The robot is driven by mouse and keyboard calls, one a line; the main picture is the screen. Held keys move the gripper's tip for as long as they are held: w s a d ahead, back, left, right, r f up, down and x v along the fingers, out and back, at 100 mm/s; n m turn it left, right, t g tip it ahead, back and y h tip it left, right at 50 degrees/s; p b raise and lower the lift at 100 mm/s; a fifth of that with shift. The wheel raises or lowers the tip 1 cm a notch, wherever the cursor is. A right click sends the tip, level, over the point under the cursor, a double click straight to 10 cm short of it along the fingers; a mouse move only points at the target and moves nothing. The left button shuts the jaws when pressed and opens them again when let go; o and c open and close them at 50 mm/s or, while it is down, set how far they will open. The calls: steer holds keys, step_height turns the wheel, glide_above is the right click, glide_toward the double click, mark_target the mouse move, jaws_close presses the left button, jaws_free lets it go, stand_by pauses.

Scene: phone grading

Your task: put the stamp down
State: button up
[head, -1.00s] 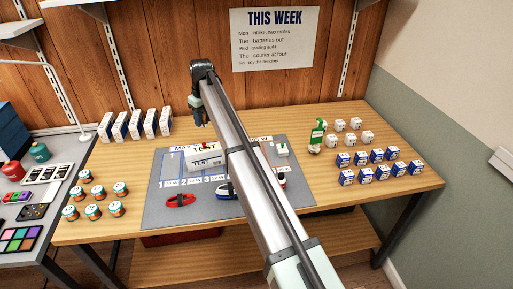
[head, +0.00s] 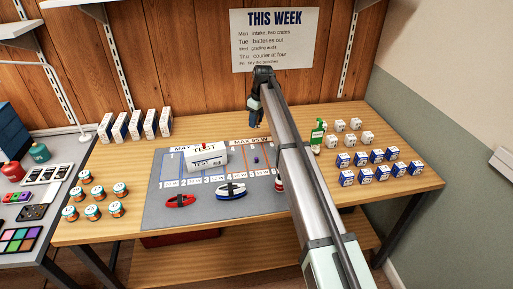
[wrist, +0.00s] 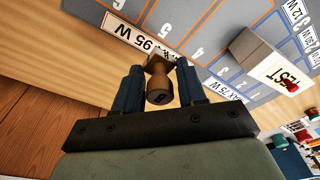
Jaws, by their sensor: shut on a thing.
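My gripper (wrist: 160,88) is shut on the stamp (wrist: 159,90), a brown wooden piece with a rounded handle, held between the two blue fingers in the wrist view. The stamp is over or near the far edge of the grey mat, beside the "95 W" label (wrist: 138,38). Whether its base touches a surface cannot be told. In the head view my gripper (head: 254,117) hangs beyond the mat's back edge, and the stamp cannot be made out there.
The grey mat (head: 155,212) has numbered slots. A white TEST box (head: 207,159) stands on it, with red (head: 180,201) and blue (head: 231,191) items in front. A green bottle (head: 317,132) and small boxes stand right. Bare wood lies behind the mat.

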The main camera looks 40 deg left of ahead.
mark_target(255, 146)
step_height(255, 146, down, 10)
steer(key=shift+f, duration=0.25)
stand_by(0.4)
steer(key=shift+f, duration=0.15)
steer(key=o, duration=1)
steer(key=r, duration=0.4)
steer(key=d+r, duration=0.1)
steer(key=r, duration=0.7)
steer(key=shift+d+r, duration=0.15)
steer(key=shift+d, duration=0.2)
